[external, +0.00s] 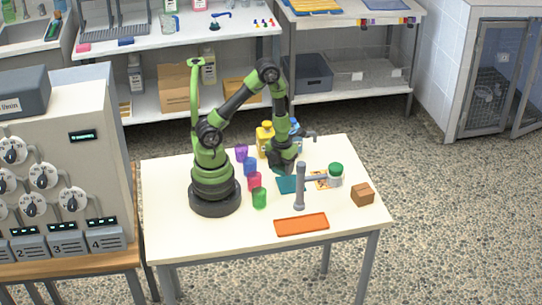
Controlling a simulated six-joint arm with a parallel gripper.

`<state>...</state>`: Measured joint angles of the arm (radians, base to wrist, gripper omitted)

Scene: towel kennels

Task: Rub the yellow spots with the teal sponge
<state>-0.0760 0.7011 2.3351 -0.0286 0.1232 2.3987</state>
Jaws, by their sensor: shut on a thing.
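My gripper (281,168) is low over the table, behind the grey post. It is shut, and a small bit of teal, seemingly the teal sponge (276,171), shows at its fingertips; the rest is hidden by the gripper. A flat dark teal piece (288,185) lies on the table just in front of the gripper. A small patch with yellow-orange colour (320,180) lies to the right, partly hidden by the grey tap-like post. Individual yellow spots are too small to make out.
The grey post (300,190) stands close to my gripper, with a green-lidded jar (335,175) beside it. Purple, blue, red and green cups (260,198) stand left. A yellow bottle (265,140) is behind.

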